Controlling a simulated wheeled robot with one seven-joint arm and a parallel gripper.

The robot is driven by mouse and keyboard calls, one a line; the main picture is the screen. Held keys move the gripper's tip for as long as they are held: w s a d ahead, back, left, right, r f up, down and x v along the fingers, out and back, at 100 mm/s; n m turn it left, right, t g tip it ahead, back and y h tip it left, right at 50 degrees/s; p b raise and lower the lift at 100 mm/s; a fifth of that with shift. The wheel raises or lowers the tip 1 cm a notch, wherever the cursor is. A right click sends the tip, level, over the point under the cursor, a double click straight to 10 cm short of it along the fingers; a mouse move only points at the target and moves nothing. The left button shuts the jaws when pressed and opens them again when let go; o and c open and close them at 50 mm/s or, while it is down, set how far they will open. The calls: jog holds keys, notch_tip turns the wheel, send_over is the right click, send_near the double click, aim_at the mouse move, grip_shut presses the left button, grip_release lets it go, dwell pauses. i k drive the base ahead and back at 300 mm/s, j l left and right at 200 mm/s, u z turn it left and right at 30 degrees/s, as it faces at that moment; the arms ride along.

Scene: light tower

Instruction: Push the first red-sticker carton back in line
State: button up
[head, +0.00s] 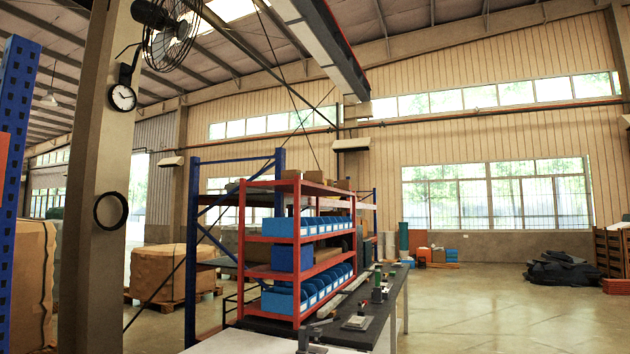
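No carton with a red sticker can be made out in the head view. Small brown cartons (313,176) sit on top of the red shelf rack, too far off to tell any sticker. A large brown wrapped load (160,272) stands on a pallet behind the blue upright. Another wrapped load (30,275) is partly hidden by the pillar at the left. My gripper is not in view.
A red rack (297,240) with blue bins stands on a dark workbench (380,318) carrying small tools. A beige pillar (92,200) rises close on the left. Open floor (480,310) lies to the right; a black heap (562,268) lies farther back.

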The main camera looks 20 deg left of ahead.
aim_at(318, 176)
jog(key=i+j+z, duration=0.1)
jog(key=i+z, duration=0.15)
jog(key=i, duration=5)
jog(key=i+u, duration=0.1)
jog(key=i, duration=1.75)
jog(key=i+l+u, duration=0.1)
jog(key=i+u, duration=0.2)
jog(key=i+l+u, duration=0.3)
jog(key=i, duration=0.2)
jog(key=i+u, duration=0.15)
jog(key=u, duration=0.3)
jog(key=i+u, duration=0.15)
jog(key=u, duration=0.3)
jog(key=i+l+u, duration=0.1)
jog(key=u, duration=0.4)
jog(key=i+l+u, duration=0.1)
jog(key=u, duration=0.35)
jog(key=i+l+u, duration=0.1)
jog(key=u, duration=0.35)
jog(key=l+u, duration=0.3)
jog(key=u, duration=0.15)
jog(key=l+u, duration=0.2)
jog(key=u, duration=0.3)
jog(key=l+u, duration=0.25)
jog(key=u, duration=0.2)
